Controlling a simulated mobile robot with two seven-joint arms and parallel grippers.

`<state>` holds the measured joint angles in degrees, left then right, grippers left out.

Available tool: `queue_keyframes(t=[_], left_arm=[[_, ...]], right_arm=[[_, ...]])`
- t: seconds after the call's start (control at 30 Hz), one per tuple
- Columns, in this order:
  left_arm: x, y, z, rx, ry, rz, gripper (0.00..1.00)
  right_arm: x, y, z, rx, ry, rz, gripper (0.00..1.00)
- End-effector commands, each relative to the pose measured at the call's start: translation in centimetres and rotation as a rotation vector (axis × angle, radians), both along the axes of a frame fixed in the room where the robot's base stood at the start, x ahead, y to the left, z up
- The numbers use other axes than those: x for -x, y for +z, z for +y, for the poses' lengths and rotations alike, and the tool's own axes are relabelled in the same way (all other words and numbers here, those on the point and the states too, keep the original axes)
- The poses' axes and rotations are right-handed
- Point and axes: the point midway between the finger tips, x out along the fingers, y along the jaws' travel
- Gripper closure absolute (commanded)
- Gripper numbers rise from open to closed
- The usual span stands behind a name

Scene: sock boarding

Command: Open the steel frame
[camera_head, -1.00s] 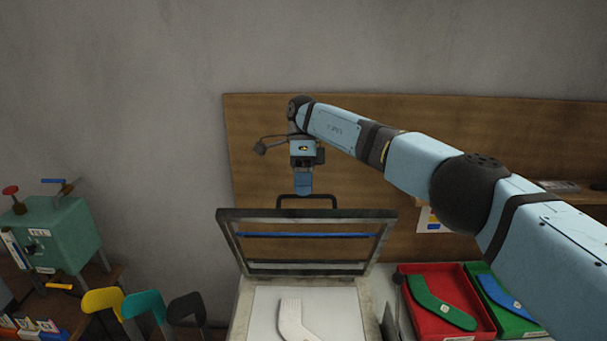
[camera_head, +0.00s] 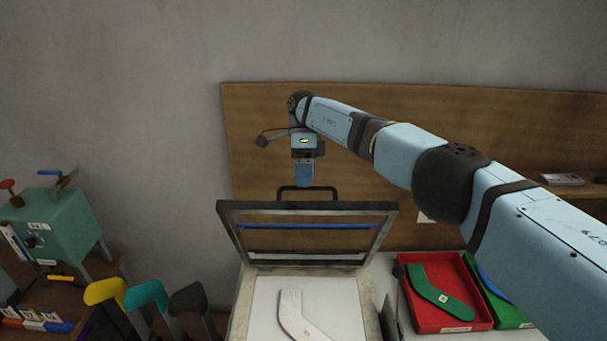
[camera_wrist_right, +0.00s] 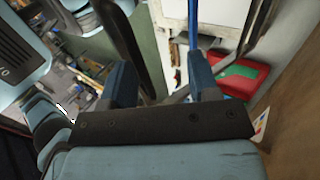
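The steel frame (camera_head: 228,235) stands raised, tilted up at the back of a pale bed (camera_head: 262,297). A blue bar crosses its opening, and its dark handle (camera_head: 335,193) is on the top edge. My right gripper (camera_head: 304,182) points down just above the handle; in the head view I cannot tell whether they touch. In the right wrist view, the two blue fingers of this gripper (camera_wrist_right: 163,84) are spread apart, with nothing clamped between them. A white sock-shaped form (camera_head: 292,309) lies flat on the bed. My left gripper is not in view.
A red tray (camera_head: 461,321) with a green form (camera_head: 437,290) and a green tray (camera_head: 512,322) stand right of the bed. Yellow, teal and black forms (camera_head: 105,291) stand left, beside a green machine (camera_head: 63,227). A wooden board (camera_head: 450,110) backs the frame.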

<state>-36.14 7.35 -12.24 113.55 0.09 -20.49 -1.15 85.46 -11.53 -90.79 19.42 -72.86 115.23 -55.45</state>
Motion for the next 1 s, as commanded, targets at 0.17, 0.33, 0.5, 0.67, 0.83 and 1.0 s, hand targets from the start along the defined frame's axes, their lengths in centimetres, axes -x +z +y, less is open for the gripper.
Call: queue_keyframes(t=[0.17,0.33,0.5,0.67,0.83,1.0], left_arm=[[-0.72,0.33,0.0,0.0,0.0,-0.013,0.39],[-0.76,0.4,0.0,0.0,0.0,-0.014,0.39],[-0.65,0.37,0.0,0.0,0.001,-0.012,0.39],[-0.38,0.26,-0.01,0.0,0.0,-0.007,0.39],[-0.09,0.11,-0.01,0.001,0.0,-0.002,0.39],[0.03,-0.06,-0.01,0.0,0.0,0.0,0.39]], right_arm=[[-0.04,-0.61,-0.14,0.001,-0.004,-0.002,0.63],[-0.03,-0.54,-0.12,0.001,-0.004,-0.001,0.63],[-0.02,-0.49,-0.09,0.0,-0.004,-0.001,0.63],[-0.02,-0.46,-0.08,0.0,-0.004,-0.001,0.63],[-0.02,-0.44,-0.07,-0.001,-0.003,-0.001,0.63],[-0.02,-0.5,-0.07,-0.001,-0.003,-0.001,0.63]])
